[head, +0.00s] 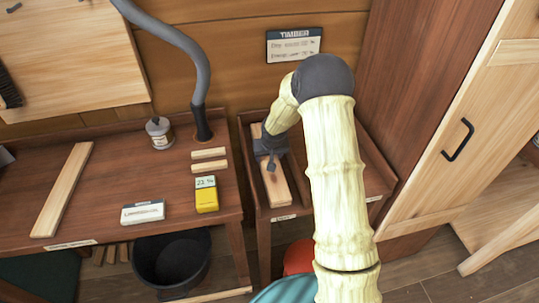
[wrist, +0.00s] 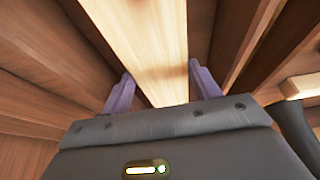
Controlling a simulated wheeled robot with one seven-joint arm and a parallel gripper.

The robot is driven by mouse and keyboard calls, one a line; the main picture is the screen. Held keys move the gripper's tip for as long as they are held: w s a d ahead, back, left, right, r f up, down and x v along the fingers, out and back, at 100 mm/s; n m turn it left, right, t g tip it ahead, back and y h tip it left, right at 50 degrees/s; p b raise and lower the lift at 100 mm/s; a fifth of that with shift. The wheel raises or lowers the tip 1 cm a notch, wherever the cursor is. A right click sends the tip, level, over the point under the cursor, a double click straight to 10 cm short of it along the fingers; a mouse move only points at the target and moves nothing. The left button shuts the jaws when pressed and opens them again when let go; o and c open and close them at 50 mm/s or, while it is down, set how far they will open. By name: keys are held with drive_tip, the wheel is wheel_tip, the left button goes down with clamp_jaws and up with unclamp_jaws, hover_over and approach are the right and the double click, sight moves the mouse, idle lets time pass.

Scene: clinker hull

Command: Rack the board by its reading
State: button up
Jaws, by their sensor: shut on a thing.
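My gripper (head: 268,152) is shut on a pale board (head: 276,186), which is down inside the left part of a dark wooden rack (head: 248,160). In the wrist view the board (wrist: 165,85) runs between the two purple fingers of my gripper (wrist: 160,80), with wooden walls on both sides. I cannot tell whether it rests on the rack floor. My arm hides much of the rack's right part. A yellow meter (head: 207,195) on the bench shows a small reading that looks like 22 %. A TIMBER sign (head: 293,45) hangs on the wall; its lines are too small to read.
The bench (head: 110,200) holds another long pale board (head: 62,190), a jar (head: 159,133), a white labelled block (head: 143,212) and two short wood strips (head: 209,160). A grey hose (head: 190,50) rises behind. A black bucket (head: 172,260) stands below. A cabinet door (head: 470,120) is at right.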

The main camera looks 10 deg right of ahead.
drive_tip(key=shift+f, duration=0.15)
drive_tip(key=o, duration=1.2)
drive_tip(key=v, duration=1.7)
drive_tip(key=shift+s+p, duration=0.15)
drive_tip(key=shift+p, duration=0.2)
drive_tip(key=s+r+g+p, duration=0.1)
drive_tip(key=s+r+p, duration=0.1)
drive_tip(key=s, duration=0.9)
drive_tip(key=s+r+p, duration=0.3)
drive_tip(key=s, duration=0.8)
drive_tip(key=shift+g+p, duration=0.3)
drive_tip(key=shift+g, duration=0.1)
